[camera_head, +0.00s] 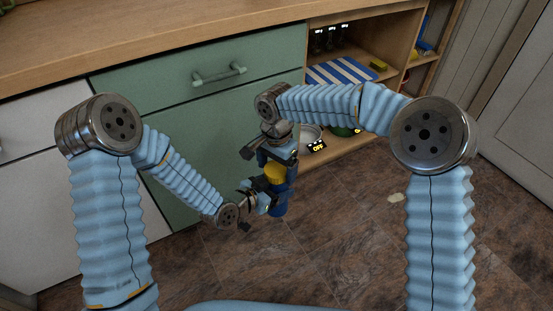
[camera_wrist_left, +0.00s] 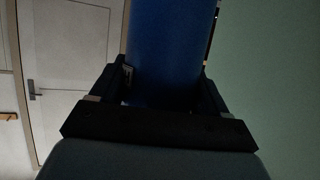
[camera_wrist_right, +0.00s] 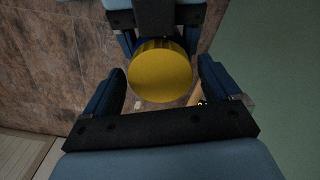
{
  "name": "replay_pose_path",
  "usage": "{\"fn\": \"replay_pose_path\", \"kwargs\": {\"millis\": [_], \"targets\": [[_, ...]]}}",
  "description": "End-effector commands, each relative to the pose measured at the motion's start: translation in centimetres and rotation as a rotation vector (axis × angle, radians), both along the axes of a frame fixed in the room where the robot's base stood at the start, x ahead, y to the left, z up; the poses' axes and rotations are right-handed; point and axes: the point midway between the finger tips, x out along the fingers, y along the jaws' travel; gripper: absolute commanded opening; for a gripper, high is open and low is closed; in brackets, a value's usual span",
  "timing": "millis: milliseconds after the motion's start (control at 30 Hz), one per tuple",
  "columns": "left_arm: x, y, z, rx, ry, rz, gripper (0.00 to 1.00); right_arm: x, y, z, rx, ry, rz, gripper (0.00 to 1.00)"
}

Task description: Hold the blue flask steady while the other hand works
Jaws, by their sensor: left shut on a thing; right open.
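The blue flask (camera_head: 279,209) hangs upright in front of the green cabinet, with a yellow lid (camera_head: 275,173) on top. My left gripper (camera_head: 266,202) is shut on its blue body, which fills the space between the fingers in the left wrist view (camera_wrist_left: 164,45). My right gripper (camera_head: 277,158) is open above the flask and points down. In the right wrist view the round yellow lid (camera_wrist_right: 160,74) lies between its spread fingers, with a gap on each side. Whether the fingertips are level with the lid cannot be told.
A green drawer front (camera_head: 190,96) and wooden counter (camera_head: 150,40) stand behind. To the right, an open shelf holds a blue-and-white striped thing (camera_head: 343,72), dark jars (camera_head: 330,38) and a pale bowl (camera_head: 310,134). The brown tiled floor (camera_head: 350,235) is mostly clear.

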Motion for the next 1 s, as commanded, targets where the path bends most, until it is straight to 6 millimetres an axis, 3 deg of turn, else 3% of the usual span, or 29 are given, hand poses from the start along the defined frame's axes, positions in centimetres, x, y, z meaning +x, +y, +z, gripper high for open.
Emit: {"fn": "replay_pose_path", "kwargs": {"millis": [233,600,733,1000], "targets": [[0.05,-0.03,0.11,-0.001,-0.003,0.000,0.00,-0.01,0.03,-0.07,0.000,0.000,0.001,0.89],[0.05,-0.03,0.11,-0.001,-0.003,0.000,0.00,0.00,0.02,-0.05,0.000,0.000,0.001,0.34],[0.05,-0.03,0.11,-0.001,-0.003,0.000,0.00,0.01,0.03,-0.03,0.001,0.000,0.066,0.34],[0.05,-0.03,0.10,-0.001,-0.003,0.000,0.00,0.02,0.03,0.01,0.004,0.000,0.513,0.34]]}}
